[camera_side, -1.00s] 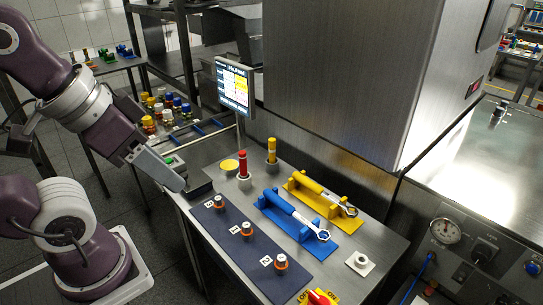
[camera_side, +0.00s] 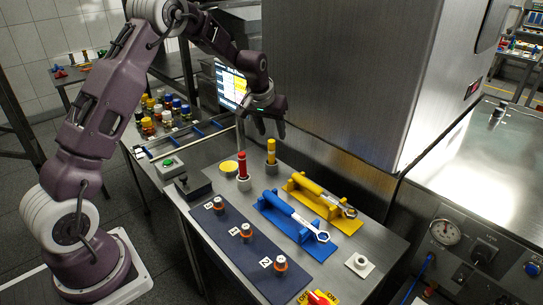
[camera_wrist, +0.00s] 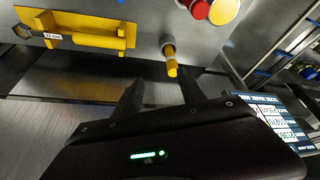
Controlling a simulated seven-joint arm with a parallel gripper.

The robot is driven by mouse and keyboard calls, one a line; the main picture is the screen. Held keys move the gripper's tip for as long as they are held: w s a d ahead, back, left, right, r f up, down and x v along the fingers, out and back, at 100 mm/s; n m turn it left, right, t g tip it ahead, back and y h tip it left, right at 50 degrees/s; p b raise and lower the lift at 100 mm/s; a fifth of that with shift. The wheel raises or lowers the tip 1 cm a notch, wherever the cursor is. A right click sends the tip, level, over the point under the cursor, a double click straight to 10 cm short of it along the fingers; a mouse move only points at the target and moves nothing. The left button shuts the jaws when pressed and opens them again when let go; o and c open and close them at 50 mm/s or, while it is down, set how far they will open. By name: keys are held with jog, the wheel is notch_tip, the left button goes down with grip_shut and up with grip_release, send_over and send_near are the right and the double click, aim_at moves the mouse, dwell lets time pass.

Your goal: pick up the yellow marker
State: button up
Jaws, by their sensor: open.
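The yellow marker (camera_side: 271,150) stands upright in a small grey holder (camera_side: 272,169) at the back of the steel table. In the wrist view the marker (camera_wrist: 171,62) points toward me, in line with the space between the fingers. My gripper (camera_side: 271,130) is open and empty, fingers pointing down, just above the marker's top in the side view. In the wrist view the fingers of my gripper (camera_wrist: 160,92) are spread apart, and no contact with the marker shows.
A red marker (camera_side: 242,164) stands in a holder left of the yellow one, near a yellow disc (camera_side: 229,166). A monitor (camera_side: 232,86) stands behind. Wrenches on a yellow stand (camera_side: 325,205) and a blue stand (camera_side: 292,219) lie in front. A big steel cabinet (camera_side: 350,70) rises close on the right.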

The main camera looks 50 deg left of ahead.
aim_at(270, 149)
jog(key=x, duration=0.4)
jog(key=a+x, duration=0.1)
jog(key=x, duration=0.4)
jog(key=a+x, duration=0.1)
jog(key=x, duration=0.3)
jog(key=shift+s+a+f, duration=0.2)
jog(key=shift+a+f, duration=0.05)
jog(key=shift+a, duration=0.05)
grip_shut()
